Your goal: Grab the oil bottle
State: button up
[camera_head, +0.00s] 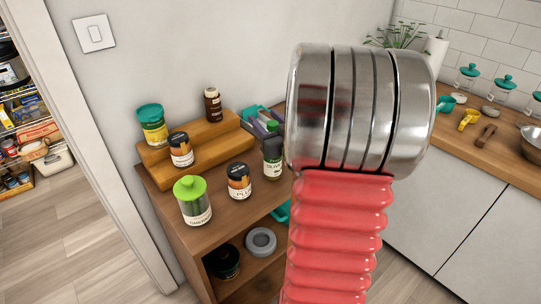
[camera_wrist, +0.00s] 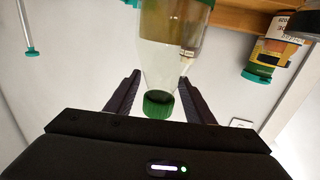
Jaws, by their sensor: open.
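The oil bottle (camera_head: 272,157), clear with a dark green cap and a pale label, stands upright on the wooden shelf top in the head view. In the wrist view the oil bottle (camera_wrist: 170,62) appears upside down, with its green cap toward my gripper body. My gripper (camera_wrist: 159,88) is open, with one dark finger on each side of the bottle's neck and cap. Gaps show between the fingers and the bottle, so I see no contact.
Close around the bottle stand a dark-lidded jar (camera_head: 239,182), a green-lidded jar (camera_head: 193,202) and a teal-grey box (camera_head: 262,122). A wooden riser (camera_head: 218,136) behind holds several containers. A counter (camera_head: 480,140) with jars and scoops lies right.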

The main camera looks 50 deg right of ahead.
jog(key=shift+s, duration=0.1)
jog(key=shift+c, duration=0.2)
grip_shut()
dwell(0.5)
jog(key=shift+d, duration=0.1)
dwell(0.8)
